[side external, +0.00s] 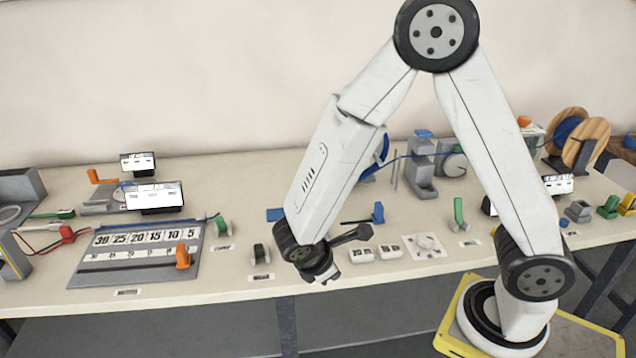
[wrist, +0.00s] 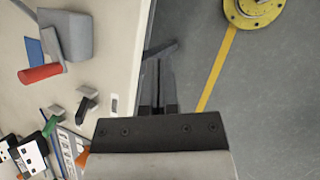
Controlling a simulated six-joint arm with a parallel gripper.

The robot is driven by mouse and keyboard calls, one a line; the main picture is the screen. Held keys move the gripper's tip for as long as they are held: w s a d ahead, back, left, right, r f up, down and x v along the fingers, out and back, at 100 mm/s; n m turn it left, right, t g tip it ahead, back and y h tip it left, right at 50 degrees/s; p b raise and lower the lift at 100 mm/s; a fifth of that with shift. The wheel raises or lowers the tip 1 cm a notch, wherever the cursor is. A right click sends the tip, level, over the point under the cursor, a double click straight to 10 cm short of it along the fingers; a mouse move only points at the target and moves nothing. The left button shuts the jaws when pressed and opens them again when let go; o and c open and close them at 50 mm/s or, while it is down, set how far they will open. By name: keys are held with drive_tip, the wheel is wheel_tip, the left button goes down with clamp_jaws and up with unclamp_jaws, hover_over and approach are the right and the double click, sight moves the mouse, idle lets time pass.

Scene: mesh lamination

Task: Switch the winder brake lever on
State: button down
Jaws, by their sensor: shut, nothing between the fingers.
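Several levers stand on the bench, and their labels are too small to read, so I cannot tell which is the winder brake lever. In the side external view a black lever (side external: 259,253) stands near the front edge behind a label, with a green lever (side external: 221,225) to its left. In the wrist view the black lever (wrist: 88,103) and the green lever (wrist: 50,126) show left of my gripper. My gripper (side external: 326,274) is shut and empty by the bench's front edge, right of the black lever and apart from it. Its fingers (wrist: 159,85) show over the floor.
A red handle on a grey block (wrist: 40,73) shows in the wrist view. A blue lever (side external: 378,213) and another green lever (side external: 459,211) stand right of my gripper. A numbered board (side external: 140,245) lies left. My forearm hides part of the bench.

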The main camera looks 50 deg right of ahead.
drive_tip(key=w+a+f+n+t+h, duration=0.2)
drive_tip(key=w+a+n+t, duration=0.2)
drive_tip(key=n, duration=0.3)
drive_tip(key=w+a+f+n+t+h, duration=0.2)
drive_tip(key=w+a+f+n+t, duration=0.1)
drive_tip(key=w+a+n+t, duration=0.2)
drive_tip(key=a+n+t, duration=0.2)
drive_tip(key=shift+a+f+n, duration=0.25)
drive_tip(key=shift+a+n, duration=0.05)
drive_tip(key=shift+n, duration=0.1)
approach(259, 252)
drive_tip(key=f, duration=0.1)
drive_tip(key=w+d+f, duration=0.1)
drive_tip(key=f, duration=0.2)
drive_tip(key=shift+w+d, duration=0.35)
drive_tip(key=shift+w+d+r, duration=0.7)
drive_tip(key=shift+w+d, duration=0.25)
drive_tip(key=shift+w, duration=0.05)
drive_tip(key=shift+w+d+r, duration=0.35)
drive_tip(key=shift+w+d, duration=0.05)
